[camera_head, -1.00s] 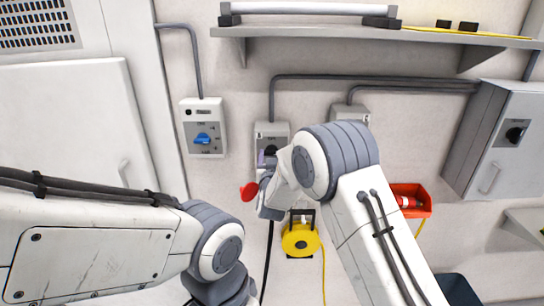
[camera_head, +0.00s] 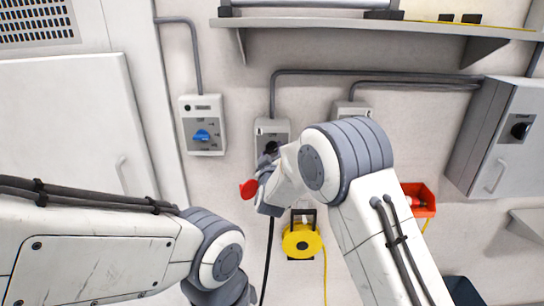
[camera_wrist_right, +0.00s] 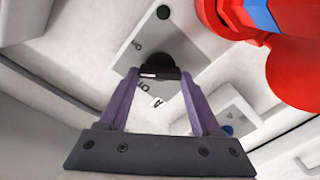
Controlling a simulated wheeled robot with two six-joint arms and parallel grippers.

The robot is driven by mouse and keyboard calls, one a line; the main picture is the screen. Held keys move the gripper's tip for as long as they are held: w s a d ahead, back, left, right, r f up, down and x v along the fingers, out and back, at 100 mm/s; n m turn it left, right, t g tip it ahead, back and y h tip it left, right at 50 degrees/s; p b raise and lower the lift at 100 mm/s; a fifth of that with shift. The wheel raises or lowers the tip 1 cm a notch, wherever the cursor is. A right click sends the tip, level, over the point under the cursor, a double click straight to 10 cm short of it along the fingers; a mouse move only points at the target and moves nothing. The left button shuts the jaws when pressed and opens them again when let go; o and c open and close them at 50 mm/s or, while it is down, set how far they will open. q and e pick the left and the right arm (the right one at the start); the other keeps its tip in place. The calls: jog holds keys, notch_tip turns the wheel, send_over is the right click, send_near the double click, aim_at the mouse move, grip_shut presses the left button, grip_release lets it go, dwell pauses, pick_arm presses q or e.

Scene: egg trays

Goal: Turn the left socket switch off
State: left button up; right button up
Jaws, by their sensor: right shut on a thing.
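A grey socket box (camera_head: 272,127) with a black rotary switch (camera_head: 271,147) is on the wall at the middle. My right gripper (camera_wrist_right: 158,74) is at this switch. In the right wrist view its two purple fingers are shut on the black switch knob (camera_wrist_right: 157,62), with the pale marked plate around it. In the head view my right wrist partly covers the box's lower part. A red plug-like part (camera_head: 249,189) sticks out below the box; it is large in the right wrist view (camera_wrist_right: 285,70). My left arm shows at the lower left, its gripper out of view.
A box with a blue switch (camera_head: 202,136) is on the wall to the left. Another box (camera_head: 350,108) is partly hidden behind my right arm. A yellow cable reel (camera_head: 302,242), a red bin (camera_head: 420,201) and a grey cabinet (camera_head: 507,140) are around. A shelf (camera_head: 380,26) runs above.

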jog(key=n, duration=0.4)
jog(key=shift+n, duration=0.3)
jog(key=n, duration=0.5)
jog(key=shift+f+n, duration=0.2)
jog(key=shift+n, duration=0.5)
jog(key=o, duration=1.4)
jog(key=shift+a, duration=0.1)
jog(key=s+b, duration=0.3)
jog(key=s, duration=0.6)
jog(key=shift+s+b, duration=0.3)
jog(key=shift+s, duration=0.45)
